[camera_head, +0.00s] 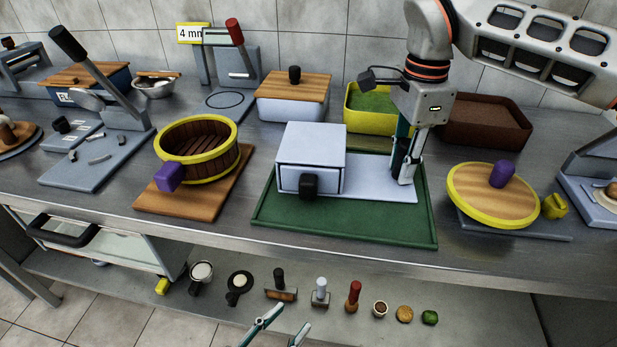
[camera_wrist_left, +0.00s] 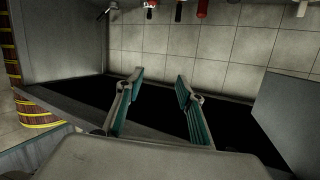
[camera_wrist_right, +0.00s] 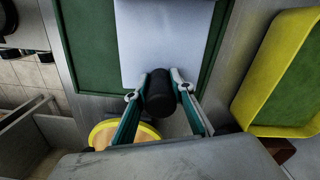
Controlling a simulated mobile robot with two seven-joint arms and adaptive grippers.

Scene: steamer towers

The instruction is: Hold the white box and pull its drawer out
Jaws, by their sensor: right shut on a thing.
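The white box (camera_head: 311,149) stands on a dark green tray (camera_head: 345,229) in the head view, with its drawer front and black drawer knob (camera_head: 308,186) facing me. The drawer looks shut. A flat white plate (camera_head: 375,185) reaches right from the box, and it also shows in the right wrist view (camera_wrist_right: 165,35). My right gripper (camera_head: 402,170) is at this plate's right part, shut on a black upright grip (camera_wrist_right: 160,93). My left gripper (camera_head: 277,330) is open and empty, low in front of the counter; its spread fingers show in the left wrist view (camera_wrist_left: 158,85).
A yellow-rimmed wooden tub (camera_head: 198,150) stands left of the tray. A round yellow-rimmed board (camera_head: 492,195) stands right. A wooden-lidded box (camera_head: 292,95) and a yellow bin (camera_head: 368,105) are behind. A lower shelf holds several small tools and items.

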